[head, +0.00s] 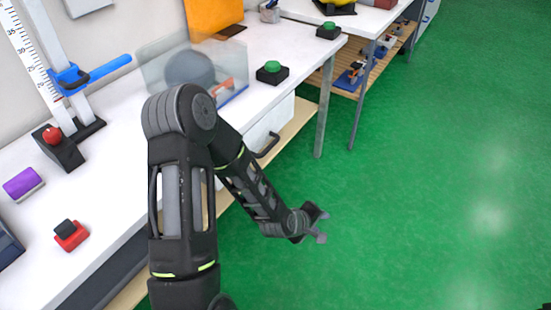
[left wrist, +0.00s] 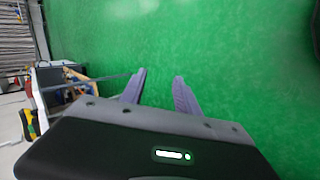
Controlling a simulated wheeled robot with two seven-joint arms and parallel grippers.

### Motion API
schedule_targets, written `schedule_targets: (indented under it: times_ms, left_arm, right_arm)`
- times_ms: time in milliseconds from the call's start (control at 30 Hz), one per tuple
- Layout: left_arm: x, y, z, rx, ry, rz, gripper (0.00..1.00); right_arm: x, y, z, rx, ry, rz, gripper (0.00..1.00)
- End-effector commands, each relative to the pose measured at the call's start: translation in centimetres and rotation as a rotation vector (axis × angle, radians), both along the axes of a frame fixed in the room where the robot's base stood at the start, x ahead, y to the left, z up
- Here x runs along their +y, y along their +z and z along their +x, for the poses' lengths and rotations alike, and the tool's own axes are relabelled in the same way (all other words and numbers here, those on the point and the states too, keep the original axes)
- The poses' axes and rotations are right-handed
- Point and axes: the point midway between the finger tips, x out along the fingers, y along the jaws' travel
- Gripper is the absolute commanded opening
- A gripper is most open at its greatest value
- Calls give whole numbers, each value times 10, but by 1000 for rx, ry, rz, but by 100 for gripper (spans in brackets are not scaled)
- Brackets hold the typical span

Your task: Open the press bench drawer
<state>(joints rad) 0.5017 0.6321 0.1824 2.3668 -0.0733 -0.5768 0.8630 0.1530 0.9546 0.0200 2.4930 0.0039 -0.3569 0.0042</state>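The drawer (head: 283,117) is a white front under the white bench top, with a dark bar handle (head: 268,146). It looks shut, and my left arm hides part of it. My left gripper (head: 319,227) is in front of the bench, over the green floor, to the right of and lower in the picture than the handle. It is apart from the handle. In the left wrist view its two fingers (left wrist: 158,88) stand apart with only green floor between them. My right gripper is not in view.
The bench top (head: 110,110) holds a clear guard (head: 155,70), a green button on a black box (head: 272,72), a red button box (head: 57,146) and a measuring stand. A bench leg (head: 325,110) stands right of the drawer. The green floor (head: 430,190) is clear.

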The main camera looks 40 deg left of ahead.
Motion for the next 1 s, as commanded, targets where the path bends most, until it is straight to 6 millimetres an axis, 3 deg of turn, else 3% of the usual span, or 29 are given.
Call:
schedule_targets:
  times_ms: [33, 200, 300, 400, 600, 1000]
  left_arm:
    - [28, -19, 18, -55, 109, -33, 38]
    - [134, -8, 64, -297, 503, -216, 38]
    - [187, 11, 75, -441, 670, -328, 38]
    - [222, 30, 77, -553, 769, -416, 38]
    - [249, 53, 75, -645, 840, -496, 38]
    - [250, 54, 77, -646, 843, -501, 38]
  right_arm:
    - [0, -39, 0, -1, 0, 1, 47]
    - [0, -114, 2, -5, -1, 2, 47]
    - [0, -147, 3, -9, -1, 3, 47]
    - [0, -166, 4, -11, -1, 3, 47]
    - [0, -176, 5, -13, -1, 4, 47]
    - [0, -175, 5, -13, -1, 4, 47]
